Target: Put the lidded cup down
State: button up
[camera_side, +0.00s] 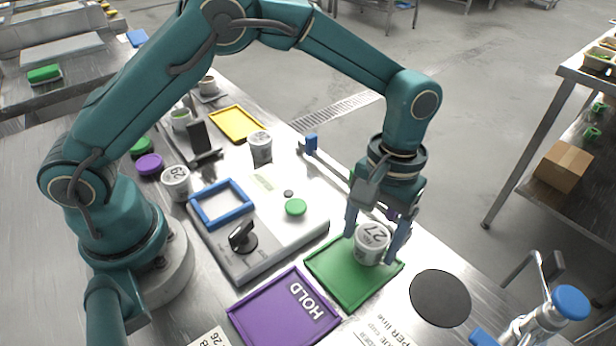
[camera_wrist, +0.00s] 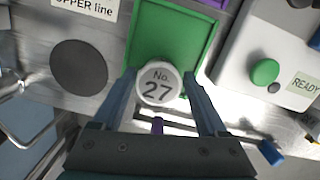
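The lidded cup (camera_side: 370,245) is white, marked 27, and stands upright over the green tray (camera_side: 325,277). Its round lid (camera_wrist: 158,84) faces the wrist camera and reads "No. 27". My gripper (camera_side: 376,246) points down with one finger on each side of the cup. The fingers look spread slightly wider than the lid, with a narrow gap on each side in the wrist view (camera_wrist: 159,74). The cup appears to rest on the tray floor; its underside is hidden. The bare tray floor also shows in the wrist view (camera_wrist: 172,32).
A purple HOLD tray (camera_side: 270,318) and a black disc (camera_side: 440,298) flank the green tray. A pale device with a green button (camera_side: 295,207) and a blue frame (camera_side: 220,203) lies to the left. Other cups (camera_side: 176,183) (camera_side: 260,147) stand farther back. A blue-topped tap (camera_side: 571,302) is at right.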

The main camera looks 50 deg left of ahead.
aim_at(377, 229)
jog(key=shift+o, duration=0.3)
jog(key=a+r+t, duration=0.1)
jog(key=a+r, duration=0.2)
jog(key=r, duration=1.3)
jog(key=s+a+f+m+t, duration=0.2)
jog(key=s+a+t, duration=0.4)
jog(key=s+a, duration=0.5)
jog(key=shift+s+a+f, duration=0.2)
jog(key=shift+s+a, duration=0.2)
jog(key=shift+s, duration=0.35)
